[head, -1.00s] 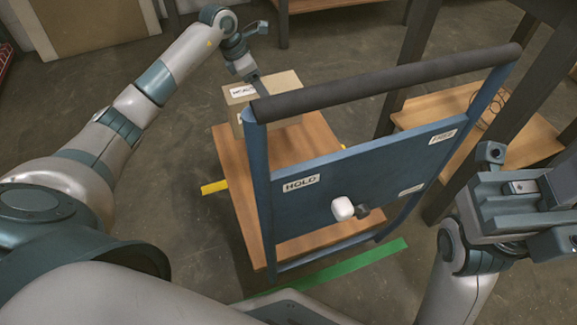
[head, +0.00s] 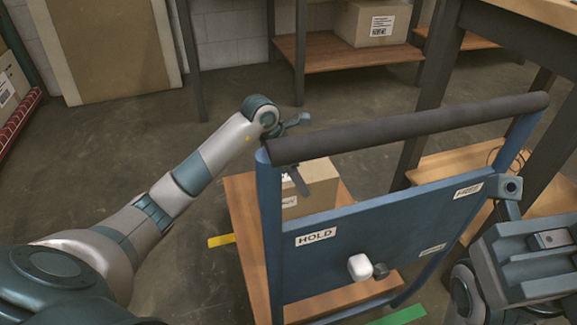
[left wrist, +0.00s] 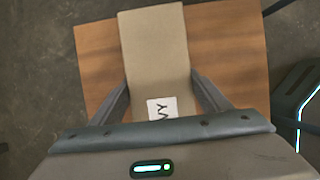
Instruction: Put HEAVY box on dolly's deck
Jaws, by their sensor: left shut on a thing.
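The tan cardboard HEAVY box (head: 320,185) is at the far part of the dolly's wooden deck (head: 244,215), partly hidden behind the dolly's handle frame (head: 405,125). My left gripper (head: 295,178) is shut on the box from above. In the left wrist view the box (left wrist: 155,50) sits between the two fingers (left wrist: 160,97), with its white label partly showing "VY" and the deck (left wrist: 230,45) beneath. I cannot tell whether the box's underside touches the deck. My right gripper (head: 535,255) is at the right edge, beside the handle frame; its jaw opening is unclear.
The blue handle panel (head: 340,260) carries a HOLD label and a white knob (head: 360,267). A dark-legged table with a low wooden shelf (head: 440,165) stands close on the right. A shelf with another box (head: 372,22) is at the back. Floor is free to the left.

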